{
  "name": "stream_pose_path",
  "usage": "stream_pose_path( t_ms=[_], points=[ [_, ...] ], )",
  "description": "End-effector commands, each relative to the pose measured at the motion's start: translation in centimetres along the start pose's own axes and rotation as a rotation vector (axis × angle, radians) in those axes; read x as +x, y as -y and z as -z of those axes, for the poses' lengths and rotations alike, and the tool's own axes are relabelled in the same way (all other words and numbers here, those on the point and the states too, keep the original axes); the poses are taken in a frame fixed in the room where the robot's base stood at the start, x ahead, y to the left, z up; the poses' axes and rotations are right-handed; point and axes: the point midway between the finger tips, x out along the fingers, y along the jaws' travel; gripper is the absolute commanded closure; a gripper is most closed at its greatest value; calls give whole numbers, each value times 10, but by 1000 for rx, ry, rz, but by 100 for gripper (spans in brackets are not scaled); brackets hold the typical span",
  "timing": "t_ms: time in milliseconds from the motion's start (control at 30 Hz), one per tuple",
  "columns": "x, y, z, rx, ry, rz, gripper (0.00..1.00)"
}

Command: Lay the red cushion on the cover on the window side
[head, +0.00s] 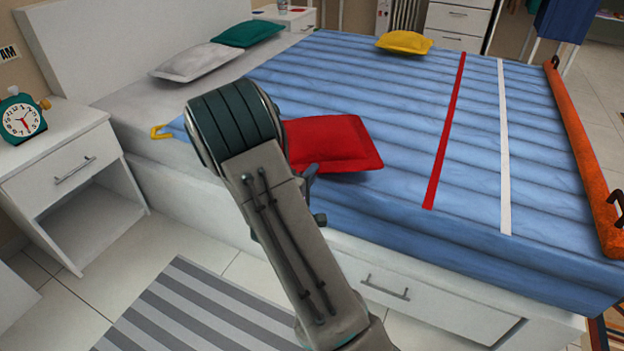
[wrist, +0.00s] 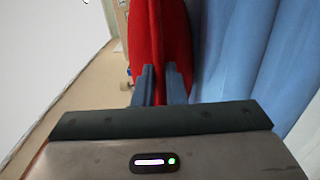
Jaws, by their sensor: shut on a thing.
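The red cushion (head: 338,143) is at the near side of the bed, over the blue quilted cover (head: 400,125), in the head view. My arm hides its left part. In the wrist view the red cushion (wrist: 160,32) stands between the two fingers of my gripper (wrist: 160,82), which is shut on its edge. The blue cover (wrist: 265,50) hangs in folds at the right there. I cannot tell whether the cushion touches the cover. In the head view my gripper is mostly hidden behind my wrist.
A yellow cushion (head: 404,42) lies on the cover's far side. Grey (head: 197,62) and green (head: 247,33) cushions lie at the headboard. Red (head: 447,130) and white (head: 504,150) strips cross the cover; an orange roll (head: 583,155) lies at its foot. A nightstand (head: 70,175) stands left.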

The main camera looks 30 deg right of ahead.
Motion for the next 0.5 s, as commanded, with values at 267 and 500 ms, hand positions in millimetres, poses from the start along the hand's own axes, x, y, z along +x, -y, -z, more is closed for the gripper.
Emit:
stream_pose_path(
  t_ms=[267,500],
  points=[
    [0,1,0,2,0,-3,100],
    [0,4,0,2,1,-1,68]
  ],
)
